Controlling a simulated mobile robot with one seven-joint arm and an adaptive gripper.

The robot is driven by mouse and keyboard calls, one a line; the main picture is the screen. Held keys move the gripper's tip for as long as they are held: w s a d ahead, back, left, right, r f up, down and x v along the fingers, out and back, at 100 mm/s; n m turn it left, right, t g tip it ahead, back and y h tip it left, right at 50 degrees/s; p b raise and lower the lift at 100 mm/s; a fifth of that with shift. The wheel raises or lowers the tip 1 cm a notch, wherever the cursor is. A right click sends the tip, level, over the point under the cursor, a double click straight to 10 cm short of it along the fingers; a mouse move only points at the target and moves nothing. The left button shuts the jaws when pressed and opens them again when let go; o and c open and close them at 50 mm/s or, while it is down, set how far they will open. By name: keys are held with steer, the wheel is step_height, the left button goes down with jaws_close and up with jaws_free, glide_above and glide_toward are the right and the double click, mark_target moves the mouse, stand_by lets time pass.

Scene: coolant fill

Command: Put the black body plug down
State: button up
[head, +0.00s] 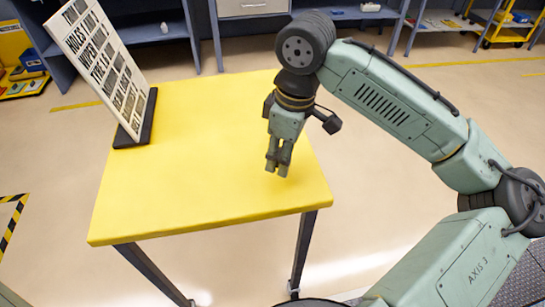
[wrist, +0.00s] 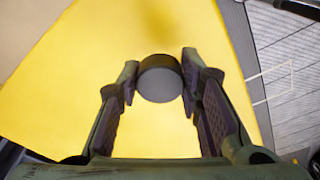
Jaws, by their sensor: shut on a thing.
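In the wrist view a round dark plug (wrist: 159,84), black at its side with a greyer flat face, sits between the two fingertips of my gripper (wrist: 159,80). The fingers are shut on it from both sides. In the head view my gripper (head: 278,168) points down over the right part of the yellow table (head: 180,165). The plug cannot be made out there, hidden by the fingers or too small. I cannot tell how far it is above the tabletop.
A printed board (head: 98,65) leans in a dark base (head: 137,120) at the table's far left corner. The rest of the yellow top is clear. Blue shelving (head: 150,28) stands behind. A yellow cart (head: 505,30) is at the far right.

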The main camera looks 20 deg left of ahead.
mark_target(274, 175)
steer(key=shift+w+a, duration=0.1)
steer(key=shift+a, duration=0.75)
steer(key=shift+f+p, duration=0.3)
steer(key=shift+f, duration=1.55)
steer(key=shift+f, duration=0.15)
steer(key=o, duration=0.9)
steer(key=r, duration=0.4)
steer(key=d+r, duration=0.1)
steer(key=r, duration=0.7)
steer(key=shift+d+r+b, duration=0.15)
steer(key=shift+d+b, duration=0.05)
steer(key=shift+b, duration=0.15)
